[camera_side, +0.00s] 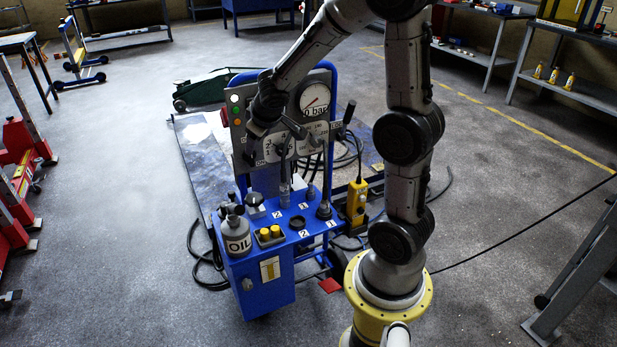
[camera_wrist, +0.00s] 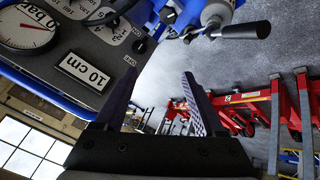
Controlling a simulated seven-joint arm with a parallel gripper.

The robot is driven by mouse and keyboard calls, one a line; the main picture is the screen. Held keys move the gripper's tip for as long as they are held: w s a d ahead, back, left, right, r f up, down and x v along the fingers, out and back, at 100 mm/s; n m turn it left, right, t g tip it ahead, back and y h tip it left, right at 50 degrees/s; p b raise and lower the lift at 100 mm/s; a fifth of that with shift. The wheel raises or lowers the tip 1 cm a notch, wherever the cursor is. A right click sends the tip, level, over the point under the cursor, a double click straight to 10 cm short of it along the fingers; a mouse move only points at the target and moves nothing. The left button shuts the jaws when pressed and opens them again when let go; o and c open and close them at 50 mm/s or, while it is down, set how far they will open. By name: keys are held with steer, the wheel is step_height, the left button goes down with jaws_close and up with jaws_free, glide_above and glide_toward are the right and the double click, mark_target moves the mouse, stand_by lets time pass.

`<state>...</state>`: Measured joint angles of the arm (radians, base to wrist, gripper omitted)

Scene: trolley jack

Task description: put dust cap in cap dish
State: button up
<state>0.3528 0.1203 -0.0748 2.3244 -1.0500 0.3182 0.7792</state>
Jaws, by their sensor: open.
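My gripper (camera_wrist: 158,74) is open, with nothing between its two fingers in the wrist view. In the side view it hangs in front of the upright gauge panel, above the blue cart top, and its fingers are hard to make out. On the cart top sit two yellow caps (camera_side: 270,234) in a small dark holder, and a round black dish-like piece (camera_side: 298,222) to their right. I cannot tell for sure which is the dust cap and which is the cap dish. Neither shows clearly in the wrist view.
A grey OIL bottle (camera_side: 237,238) stands at the cart's left front. Levers and upright fittings (camera_side: 324,209) crowd the cart top. The gauge panel (camera_side: 315,98) rises behind. A yellow pendant (camera_side: 357,202) hangs at right. Red stands (camera_wrist: 240,108) are on the floor away from the cart.

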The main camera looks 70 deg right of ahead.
steer(key=s+a+r+n+y, duration=0.1)
steer(key=s+a+r+y, duration=0.1)
steer(key=s+a, duration=0.7)
steer(key=s+a+r+n+y, duration=0.1)
steer(key=s+a+r+y, duration=0.2)
steer(key=s+a, duration=0.7)
steer(key=shift+s+a+r, duration=0.2)
steer(key=shift+a+r, duration=0.15)
steer(key=shift+r, duration=0.5)
